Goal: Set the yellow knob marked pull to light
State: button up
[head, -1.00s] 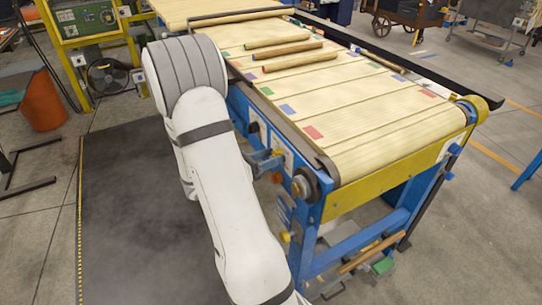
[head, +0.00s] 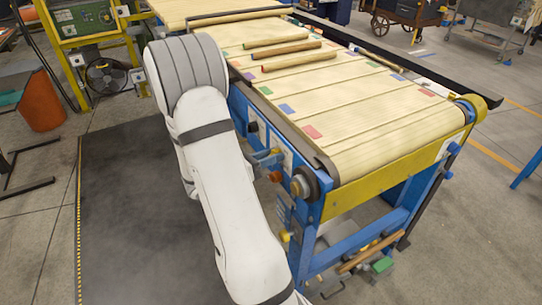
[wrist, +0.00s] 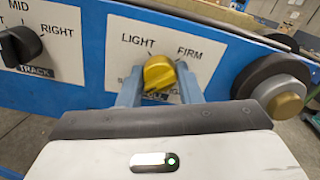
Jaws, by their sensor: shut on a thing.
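The yellow knob (wrist: 158,73) sits on a white label plate (wrist: 202,68) on the blue side panel in the wrist view. LIGHT is printed at its upper left and FIRM at its upper right. A word at the lower left and the one below the knob are partly hidden. My gripper (wrist: 160,88) is shut on the knob, one blue-grey finger on each side. I cannot tell for certain which mark the knob points at.
A black track knob (wrist: 20,45), with MID and RIGHT marks, is to the left. A round roller end (wrist: 275,85) juts out close on the right. In the head view, several wooden rods lie on the slatted conveyor (head: 390,135). Dark floor matting (head: 130,220) is clear left of my arm.

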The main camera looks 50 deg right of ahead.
jog(key=m+b, duration=1.7)
jog(key=b, duration=0.2)
jog(key=shift+s+a+f+m, duration=0.1)
jog(key=shift+s+f+m, duration=0.1)
jog(key=shift+f+m, duration=0.15)
jog(key=shift+r, duration=0.1)
dwell(0.3)
jog(key=o, duration=1)
jog(key=shift+r, duration=0.15)
